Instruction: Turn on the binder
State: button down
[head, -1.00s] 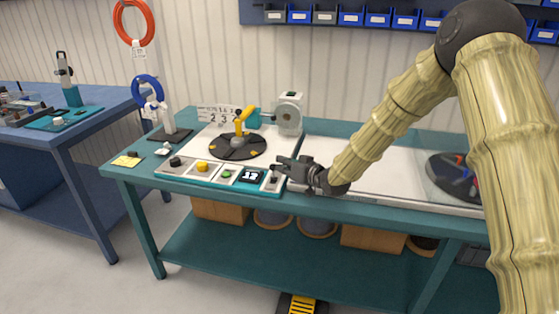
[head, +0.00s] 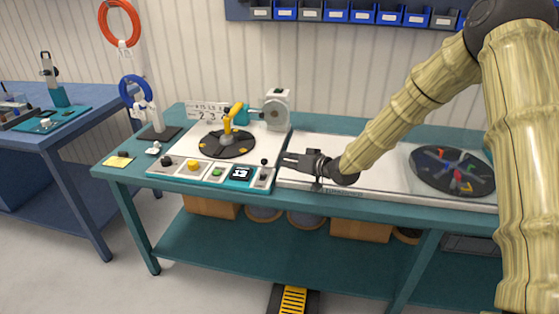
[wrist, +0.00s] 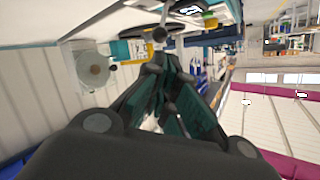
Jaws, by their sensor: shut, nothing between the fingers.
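The binder stands on the left of the teal bench, with a black disc (head: 228,145), a yellow arm (head: 229,122) and a front control panel (head: 206,173). The panel carries a black knob, a yellow button (head: 193,165), a green button (head: 217,172) and a lit display (head: 241,173). A small lever with a black ball (head: 264,162) stands upright at the panel's right end. My gripper (head: 284,160) is shut and empty, just right of the lever and apparently apart from it. In the wrist view, the shut fingertips (wrist: 157,62) point toward the lever's ball (wrist: 160,33).
A white reel housing (head: 276,109) stands behind the disc. A blue cable coil (head: 133,90) hangs on a stand at left. A white surface with a second dark disc (head: 452,171) lies to the right. A yellow note (head: 118,161) is at the bench's left end.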

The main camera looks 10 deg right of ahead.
jog(key=v, duration=0.6)
jog(key=shift+d+r+b, duration=0.25)
jog(key=shift+r+b, duration=0.15)
jog(key=shift+r, duration=0.1)
jog(key=s+a+f+m+g+h, duration=0.1)
jog(key=s+a+f+g+h, duration=0.15)
jog(key=s+f, duration=0.95)
jog(key=s+a+f+m+g+h, duration=0.1)
jog(key=s+f+g+h, duration=0.15)
jog(key=s+f, duration=1.05)
jog(key=s+d+f+g+h, duration=0.1)
jog(key=s+f+g, duration=0.1)
jog(key=s+f, duration=0.3)
jog(key=s+d+f+g+h, duration=0.1)
jog(key=s+f, duration=0.4)
jog(key=s, duration=0.7)
jog(key=s+d+f+g+h, duration=0.1)
jog(key=s+f+g, duration=0.3)
jog(key=s, duration=0.5)
jog(key=shift+s+d+f, duration=0.2)
jog(key=shift+s+f, duration=0.1)
jog(key=shift+f, duration=0.35)
